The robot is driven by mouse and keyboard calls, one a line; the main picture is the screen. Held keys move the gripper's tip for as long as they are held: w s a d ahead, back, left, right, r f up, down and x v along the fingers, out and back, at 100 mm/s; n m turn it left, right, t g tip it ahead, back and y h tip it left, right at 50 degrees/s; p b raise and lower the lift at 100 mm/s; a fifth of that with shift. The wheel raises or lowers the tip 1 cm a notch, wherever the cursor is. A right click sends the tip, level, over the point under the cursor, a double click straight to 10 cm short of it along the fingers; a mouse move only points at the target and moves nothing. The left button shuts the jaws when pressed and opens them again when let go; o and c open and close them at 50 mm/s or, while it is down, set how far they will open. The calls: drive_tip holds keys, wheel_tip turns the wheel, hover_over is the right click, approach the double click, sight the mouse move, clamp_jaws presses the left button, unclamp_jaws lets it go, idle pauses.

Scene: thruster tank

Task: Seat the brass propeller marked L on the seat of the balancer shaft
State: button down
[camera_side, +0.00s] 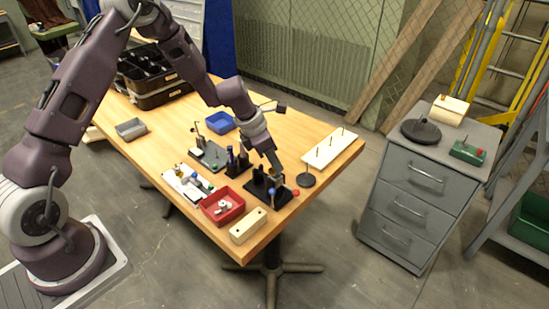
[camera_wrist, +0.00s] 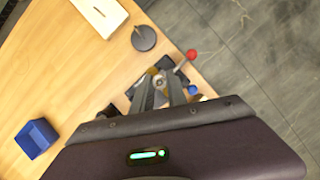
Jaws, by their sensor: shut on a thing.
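My gripper (camera_side: 276,170) points down over the balancer, a dark stand (camera_side: 258,190) near the front corner of the table. In the wrist view the fingers of my gripper (camera_wrist: 160,84) close around a small brass piece (camera_wrist: 158,79), which I take to be the propeller; its mark L cannot be read. The balancer's dark base (camera_wrist: 176,72) shows behind the fingertips. The fingers hide the shaft seat, so I cannot tell whether the propeller touches it.
A red-knobbed lever (camera_wrist: 190,55) and blue knob (camera_wrist: 193,90) are close to the fingers. A round black stand (camera_side: 306,180) and pegged white board (camera_side: 330,148) lie right. A red bin (camera_side: 222,206), wooden block (camera_side: 248,226) and tool holder (camera_side: 237,162) are nearby. A blue bin (camera_side: 220,123) stands farther back.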

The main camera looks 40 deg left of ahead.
drive_tip(key=shift+f, duration=0.65)
drive_tip(key=c, duration=1.2)
unclamp_jaws()
drive_tip(key=shift+c, duration=0.2)
drive_tip(key=shift+r, duration=0.1)
drive_tip(key=w+v, duration=0.1)
drive_tip(key=v, duration=0.9)
drive_tip(key=shift+d+r, duration=0.3)
drive_tip(key=shift+r, duration=0.3)
